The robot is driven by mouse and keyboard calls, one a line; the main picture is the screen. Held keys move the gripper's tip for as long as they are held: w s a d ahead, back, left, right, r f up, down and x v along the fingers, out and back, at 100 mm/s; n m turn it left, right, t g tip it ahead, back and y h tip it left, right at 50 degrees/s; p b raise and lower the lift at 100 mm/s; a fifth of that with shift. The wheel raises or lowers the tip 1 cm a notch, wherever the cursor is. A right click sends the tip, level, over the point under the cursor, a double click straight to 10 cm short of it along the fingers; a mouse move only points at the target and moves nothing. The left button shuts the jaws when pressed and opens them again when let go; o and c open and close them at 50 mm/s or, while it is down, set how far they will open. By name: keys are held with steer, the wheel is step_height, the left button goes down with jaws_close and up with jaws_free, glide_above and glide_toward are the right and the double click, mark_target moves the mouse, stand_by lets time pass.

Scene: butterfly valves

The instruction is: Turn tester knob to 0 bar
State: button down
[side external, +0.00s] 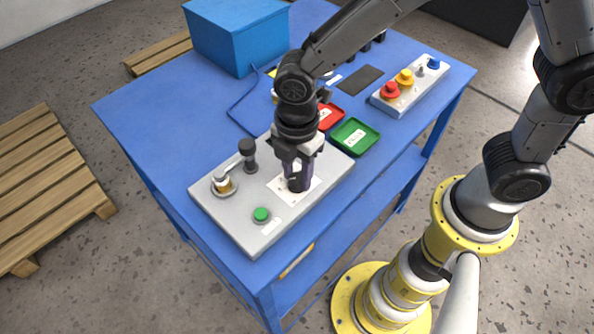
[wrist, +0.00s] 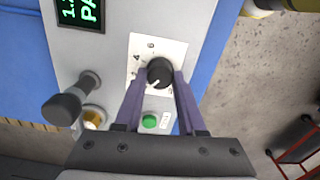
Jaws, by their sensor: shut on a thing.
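The tester is a grey box (side external: 228,203) on the blue table. Its black round knob (wrist: 160,72) sits on a white dial plate (wrist: 141,48) and has a white pointer line toward the lower left in the wrist view. My gripper (wrist: 160,82) points down at the knob, with its purple fingers on either side of it and shut on it. A dark display (wrist: 80,14) shows green characters, partly cut off at the frame edge. The dial numbers are too small to read.
A black-knobbed lever (side external: 246,150), a brass fitting (side external: 221,182) and a green button (side external: 261,214) stand on the tester. Green (side external: 354,137) and red (side external: 329,116) trays, a button box (side external: 408,90) and a blue box (side external: 236,38) are behind. The table's left part is clear.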

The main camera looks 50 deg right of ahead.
mark_target(297, 178)
steer(key=shift+r+n, duration=0.15)
steer(key=shift+n, duration=0.45)
steer(key=c, duration=0.5)
jaws_free()
step_height(297, 178, up, 14)
stand_by(0.4)
